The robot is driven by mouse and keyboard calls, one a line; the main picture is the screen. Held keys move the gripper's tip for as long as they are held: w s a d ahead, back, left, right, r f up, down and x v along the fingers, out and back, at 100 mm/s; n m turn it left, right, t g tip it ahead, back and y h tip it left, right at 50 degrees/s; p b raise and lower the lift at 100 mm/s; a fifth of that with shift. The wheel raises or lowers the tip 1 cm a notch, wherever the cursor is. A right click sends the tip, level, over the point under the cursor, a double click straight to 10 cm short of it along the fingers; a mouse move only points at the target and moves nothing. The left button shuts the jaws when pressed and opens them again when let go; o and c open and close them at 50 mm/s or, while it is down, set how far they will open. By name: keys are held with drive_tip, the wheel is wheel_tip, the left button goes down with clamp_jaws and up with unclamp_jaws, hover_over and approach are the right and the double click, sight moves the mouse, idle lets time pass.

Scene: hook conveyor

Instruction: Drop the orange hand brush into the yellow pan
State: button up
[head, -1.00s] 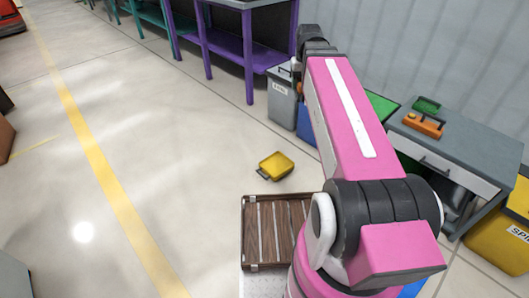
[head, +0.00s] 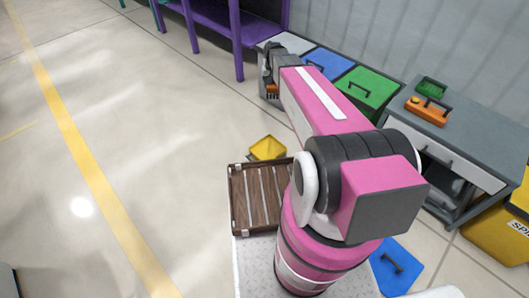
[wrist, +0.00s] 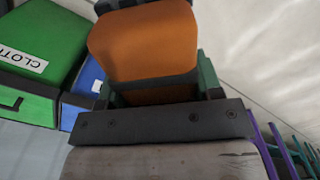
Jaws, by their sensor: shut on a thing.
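My gripper (head: 271,93) is at the end of the outstretched arm, above the floor in front of the row of bins. In the wrist view, my gripper (wrist: 158,88) has its green fingers on either side of the orange hand brush (wrist: 143,42) and is shut on it. Only a little orange shows in the head view, so most of the brush is hidden there. The yellow pan (head: 267,148) lies on the floor, nearer to me than the gripper and just beyond the wooden crate. Its near part is hidden by the crate's edge.
A slatted brown crate (head: 232,205) stands close in front. Grey, blue (head: 326,62) and green (head: 367,88) lidded bins line the wall. A grey workbench (head: 488,138) at right holds an orange item (head: 426,112) and a green one (head: 431,87). Floor to the left is clear.

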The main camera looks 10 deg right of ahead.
wheel_tip(320, 180, down, 23)
drive_tip(key=w+m, duration=0.1)
drive_tip(key=w, duration=0.2)
drive_tip(key=m, duration=0.1)
approach(271, 151)
drive_tip(key=shift+w+a, duration=0.1)
drive_tip(key=shift+a, duration=0.05)
drive_tip(key=shift+f, duration=3)
drive_tip(key=o, duration=0.9)
drive_tip(key=shift+r, duration=0.1)
